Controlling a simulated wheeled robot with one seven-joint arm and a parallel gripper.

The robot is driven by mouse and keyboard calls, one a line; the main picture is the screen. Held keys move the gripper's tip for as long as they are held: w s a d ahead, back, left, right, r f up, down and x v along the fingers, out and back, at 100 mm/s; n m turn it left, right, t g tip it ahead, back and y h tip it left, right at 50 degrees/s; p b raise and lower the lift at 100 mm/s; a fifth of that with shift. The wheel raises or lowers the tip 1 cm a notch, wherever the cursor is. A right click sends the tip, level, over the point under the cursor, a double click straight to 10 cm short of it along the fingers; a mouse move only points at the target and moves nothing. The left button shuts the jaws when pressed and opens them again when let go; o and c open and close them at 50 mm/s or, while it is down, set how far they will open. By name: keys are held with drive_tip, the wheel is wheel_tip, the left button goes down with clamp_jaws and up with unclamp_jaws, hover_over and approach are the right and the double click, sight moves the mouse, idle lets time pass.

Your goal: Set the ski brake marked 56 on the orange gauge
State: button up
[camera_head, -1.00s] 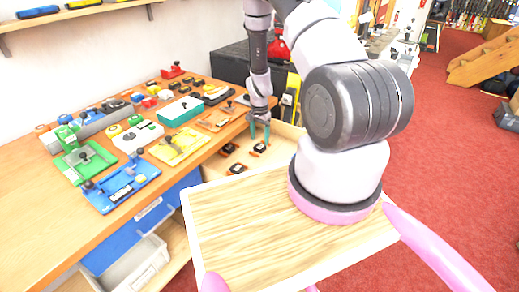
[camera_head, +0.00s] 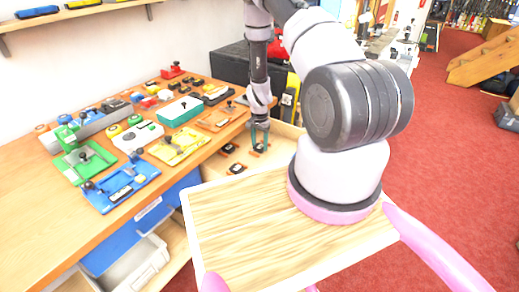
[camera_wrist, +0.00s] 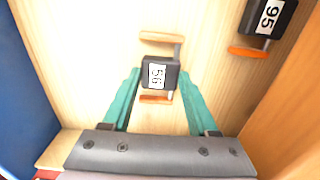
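The ski brake whose sideways label seems to read 56 (camera_wrist: 157,74) lies in a pale wooden tray or drawer, its dark body between orange-tipped ends. My gripper (camera_wrist: 160,80) is open, its teal fingers on either side of this brake with gaps visible. In the head view my gripper (camera_head: 259,140) is down over the tray, at the rightmost brake (camera_head: 259,148). The orange gauge (camera_head: 214,121) lies flat on the bench, left of my gripper. Whether the fingers touch the tray floor is unclear.
Another brake (camera_wrist: 268,17), its tilted label looking like 95, lies close at upper right in the wrist view. Two other brakes (camera_head: 236,168) (camera_head: 228,149) lie in the tray. Yellow (camera_head: 178,147), teal (camera_head: 180,111), white, green and blue gauges crowd the bench.

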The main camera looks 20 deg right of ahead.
sight(260, 146)
drive_tip(key=shift+r, duration=0.15)
drive_tip(key=shift+r, duration=2.85)
